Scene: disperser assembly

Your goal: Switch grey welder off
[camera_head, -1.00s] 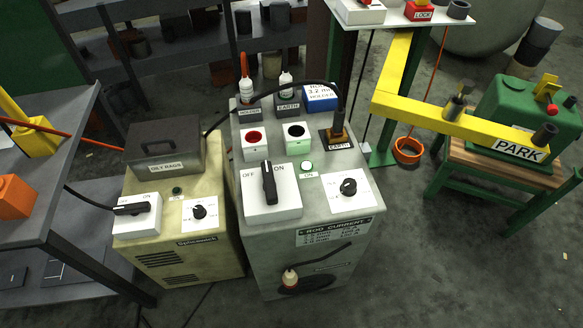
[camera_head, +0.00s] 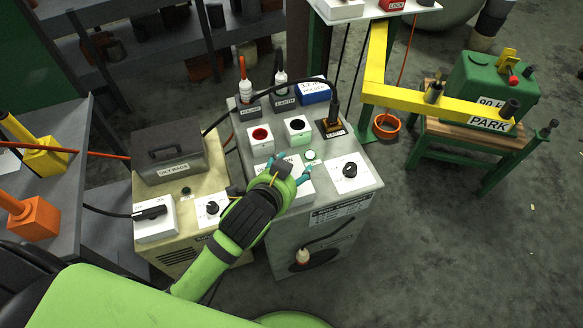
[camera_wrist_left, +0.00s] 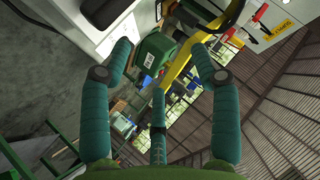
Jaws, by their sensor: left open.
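The grey welder (camera_head: 307,215) stands in the middle of the head view. Its white OFF/ON switch plate (camera_head: 297,188) is mostly covered by my left gripper (camera_head: 284,170), and the black switch handle is hidden there. My left gripper is over the plate with its teal fingers spread, open and empty. I cannot tell whether a finger touches the switch. In the left wrist view, the fingers (camera_wrist_left: 158,75) stand apart with nothing between them. A black knob-like part on a white surface shows at the top left. My right gripper is not in view.
The yellowish welder (camera_head: 178,210) with the oily rags box (camera_head: 167,150) stands close on the left. A black cable arches over the grey welder's sockets. A yellow PARK arm (camera_head: 410,98) and a green stand are on the right. Open floor lies at the lower right.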

